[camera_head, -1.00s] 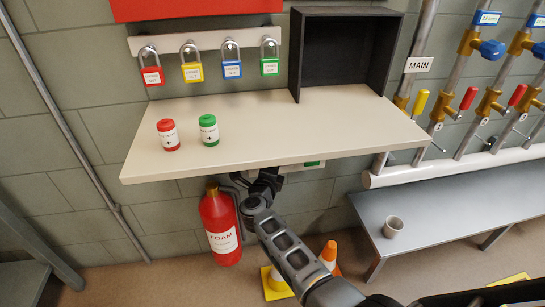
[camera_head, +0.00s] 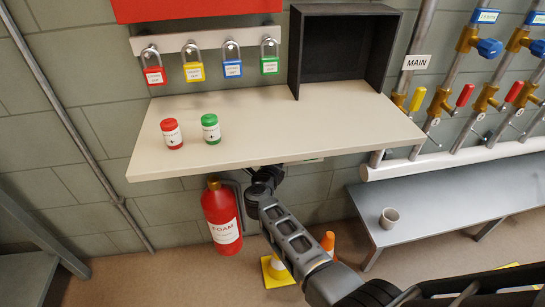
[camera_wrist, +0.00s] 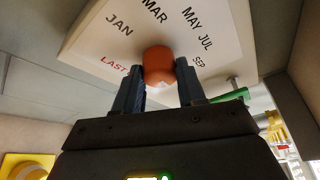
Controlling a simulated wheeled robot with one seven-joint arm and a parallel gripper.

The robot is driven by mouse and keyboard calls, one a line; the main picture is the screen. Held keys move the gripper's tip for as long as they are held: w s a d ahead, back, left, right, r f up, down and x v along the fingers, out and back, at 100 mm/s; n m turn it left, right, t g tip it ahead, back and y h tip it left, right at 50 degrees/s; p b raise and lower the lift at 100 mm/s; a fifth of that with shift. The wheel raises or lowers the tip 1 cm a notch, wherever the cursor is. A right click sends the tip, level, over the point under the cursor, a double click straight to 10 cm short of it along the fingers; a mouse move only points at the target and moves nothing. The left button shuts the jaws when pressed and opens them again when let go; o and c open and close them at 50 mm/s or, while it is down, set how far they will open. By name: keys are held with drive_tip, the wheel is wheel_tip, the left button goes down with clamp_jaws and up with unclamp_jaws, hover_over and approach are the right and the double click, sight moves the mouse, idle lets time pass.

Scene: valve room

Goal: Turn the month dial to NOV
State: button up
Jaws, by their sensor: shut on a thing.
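The month dial's orange knob (camera_wrist: 158,64) shows in the wrist view, in front of a white panel (camera_wrist: 222,35). JAN, MAR, MAY, JUL and SEP are printed around it, with red print starting "LAST" at the lower left. NOV is not readable here. My gripper (camera_wrist: 160,80) is shut on the knob, one finger on each side. A small pale mark shows on the knob's lower part, but I cannot tell which month the dial points to. In the head view the shelf hides the dial and my fingertips; my wrist is just under the shelf's front edge.
The beige shelf (camera_head: 260,132) overhangs my wrist and carries a red jar (camera_head: 172,134), a green-capped jar (camera_head: 211,130) and an open black box (camera_head: 345,50). A red extinguisher (camera_head: 221,215) stands left of my arm. A cone (camera_head: 328,243) stands behind it. A grey bench (camera_head: 440,205) is at right.

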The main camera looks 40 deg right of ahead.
drive_tip(key=o, duration=1.1)
drive_tip(key=shift+c, duration=0.2)
drive_tip(key=p+v, duration=0.2)
drive_tip(key=v, duration=0.5)
drive_tip(key=shift+s+a, duration=0.25)
drive_tip(key=shift+a, duration=0.1)
drive_tip(key=shift+p, duration=0.3)
